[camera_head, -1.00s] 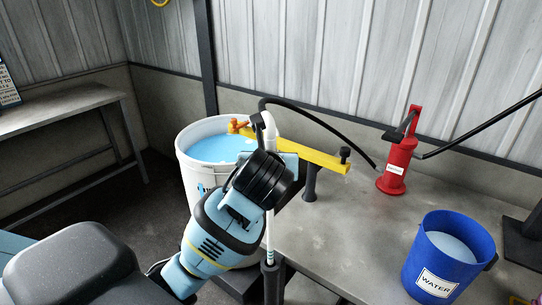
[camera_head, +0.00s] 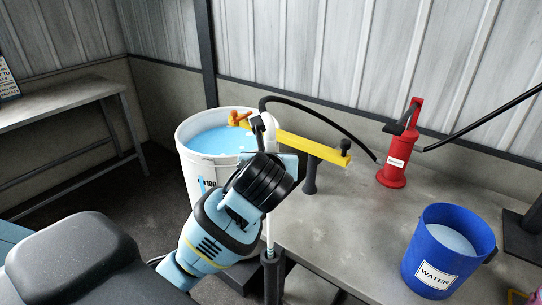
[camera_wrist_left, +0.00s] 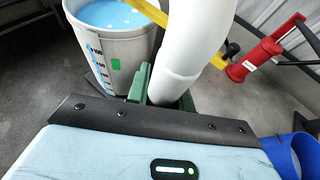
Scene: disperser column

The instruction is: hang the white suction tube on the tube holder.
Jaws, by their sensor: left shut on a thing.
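The white suction tube (camera_head: 268,127) stands nearly upright in the head view, its bent top joined to a black hose. My left gripper (camera_head: 272,168) is shut on the tube; the wrist hides part of its middle. The tube fills the upper middle of the left wrist view (camera_wrist_left: 190,40), between green fingers (camera_wrist_left: 145,85). Its lower part shows below the gripper, above a dark upright post (camera_head: 271,275). I cannot tell if it enters that post, or which part is the tube holder. My right gripper is not in view.
A white bucket (camera_head: 190,165) of blue liquid stands behind the gripper. A yellow bar (camera_head: 310,148) with an orange clamp (camera_head: 238,118) runs beside the tube. A red pump (camera_head: 394,165) and a blue water bucket (camera_head: 415,255) stand on the grey table (camera_head: 350,225).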

